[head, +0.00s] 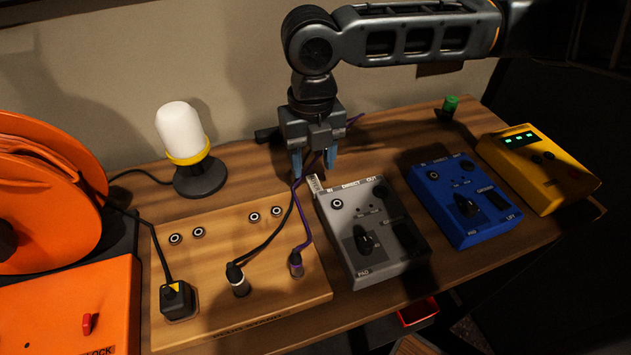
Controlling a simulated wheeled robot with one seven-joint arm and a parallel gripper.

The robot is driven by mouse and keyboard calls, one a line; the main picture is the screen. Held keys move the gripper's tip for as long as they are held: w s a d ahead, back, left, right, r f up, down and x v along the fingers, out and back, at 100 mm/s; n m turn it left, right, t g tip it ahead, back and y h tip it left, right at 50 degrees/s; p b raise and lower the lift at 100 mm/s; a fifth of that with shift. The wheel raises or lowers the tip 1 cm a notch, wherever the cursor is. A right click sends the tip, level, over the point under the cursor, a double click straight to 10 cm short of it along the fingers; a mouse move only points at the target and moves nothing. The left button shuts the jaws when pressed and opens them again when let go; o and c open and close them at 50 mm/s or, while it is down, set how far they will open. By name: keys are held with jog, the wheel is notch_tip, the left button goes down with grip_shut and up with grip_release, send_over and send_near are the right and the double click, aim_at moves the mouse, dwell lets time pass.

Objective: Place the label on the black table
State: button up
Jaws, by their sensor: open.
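My gripper (314,162) is open, pointing down over the wooden desk, with its two blue-tipped fingers apart. It is just behind the grey box. A small pale tag with dark lettering (315,183), which may be the label, stands at the grey box's back left corner, just below the fingers. I see no grip on it, and I cannot tell whether it is fixed to the box. I cannot clearly make out a black table; dark areas lie to the right of the desk and below it.
The grey box (372,235), blue box (455,225) and yellow box (552,178) stand rightward. A wooden panel (215,228) with cables (303,220) lies left of the grey box. A white lamp (181,135) and orange reel (45,190) stand farther left. A red object (418,312) is below the desk edge.

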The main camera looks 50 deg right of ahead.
aim_at(315, 183)
notch_tip(315, 183, down, 5)
jog(key=shift+s+d+r, duration=0.1)
jog(key=shift+s+d, duration=0.05)
jog(key=shift+c, duration=0.4)
grip_shut()
